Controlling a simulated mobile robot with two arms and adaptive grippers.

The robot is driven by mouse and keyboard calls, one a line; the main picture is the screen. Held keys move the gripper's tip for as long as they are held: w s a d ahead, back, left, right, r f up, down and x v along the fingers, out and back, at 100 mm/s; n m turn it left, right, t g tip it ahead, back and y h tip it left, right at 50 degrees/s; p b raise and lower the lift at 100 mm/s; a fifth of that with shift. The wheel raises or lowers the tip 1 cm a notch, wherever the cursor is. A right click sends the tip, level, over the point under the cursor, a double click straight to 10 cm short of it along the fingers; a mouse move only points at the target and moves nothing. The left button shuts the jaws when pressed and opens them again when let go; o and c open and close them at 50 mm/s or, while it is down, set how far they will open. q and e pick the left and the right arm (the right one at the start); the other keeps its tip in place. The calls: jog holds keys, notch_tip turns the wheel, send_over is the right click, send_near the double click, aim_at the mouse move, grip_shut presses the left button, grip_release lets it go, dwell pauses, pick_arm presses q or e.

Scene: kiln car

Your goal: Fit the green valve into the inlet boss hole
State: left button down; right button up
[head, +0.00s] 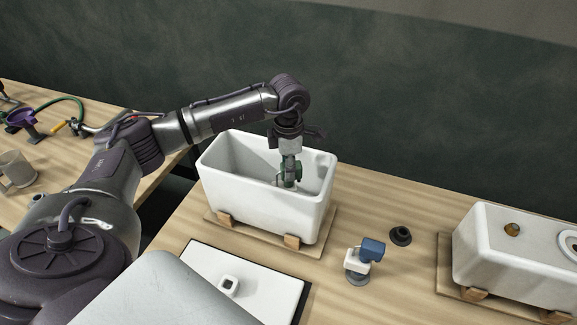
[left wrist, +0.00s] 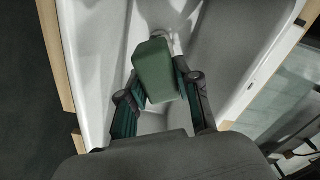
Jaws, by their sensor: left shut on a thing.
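My left gripper (head: 290,178) reaches down into an open white ceramic tank (head: 262,205). It is shut on the green valve (left wrist: 155,72), a block with rounded edges, which it holds inside the tank. In the head view the valve is mostly hidden by the fingers. In the left wrist view the tank walls (left wrist: 85,75) rise on both sides. A small pale round form (left wrist: 178,36) shows just beyond the valve; I cannot tell if it is the inlet boss, or whether the valve touches it. My right gripper is not in view.
The tank rests on a wooden board with blocks. Another white tank (head: 505,265) stands far right. A mug (head: 17,170) is left.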

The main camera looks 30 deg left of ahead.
pick_arm(q)
jog(key=shift+f+b, duration=0.85)
jog(key=shift+f, duration=0.2)
jog(key=c, duration=0.7)
grip_release()
jog(key=shift+r, duration=0.2)
jog(key=shift+r+p, duration=2.35)
jog(key=shift+r, duration=1.5)
jog(key=shift+r, duration=0.1)
notch_tip(320, 180, up, 12)
jog(key=shift+f, duration=0.1)
